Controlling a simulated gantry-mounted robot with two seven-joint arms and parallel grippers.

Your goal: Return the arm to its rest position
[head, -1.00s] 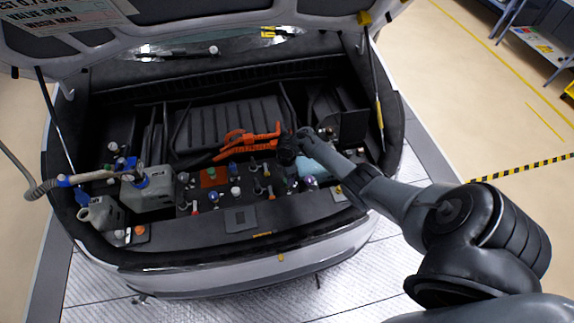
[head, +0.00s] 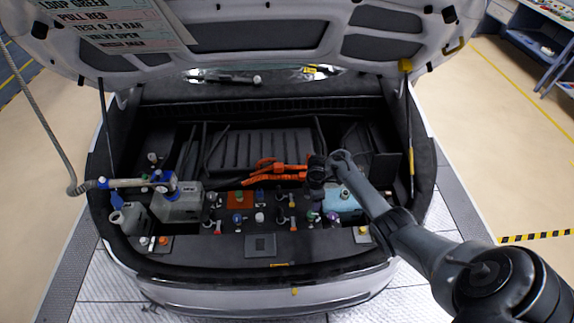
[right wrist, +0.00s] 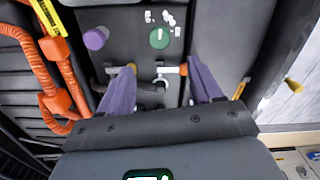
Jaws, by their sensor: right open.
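My right arm reaches in from the right in the head view, over the open engine bay. My right gripper (head: 317,178) hangs above the right part of the bay, left of a light blue box (head: 343,201). In the right wrist view its two purple-grey fingers (right wrist: 160,88) are spread apart and empty. Between and beyond them are a green cap (right wrist: 159,38), a purple knob (right wrist: 96,38) and a small valve handle (right wrist: 161,72). I cannot tell whether a finger touches anything. My left gripper is not in view.
Orange cables (head: 277,172) run just left of the right gripper. A grey tank (head: 180,205) with a hose fitting (head: 135,183) stands at the bay's left. The raised hood (head: 300,35) and a strut (head: 411,135) bound the space. Open floor lies to the right.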

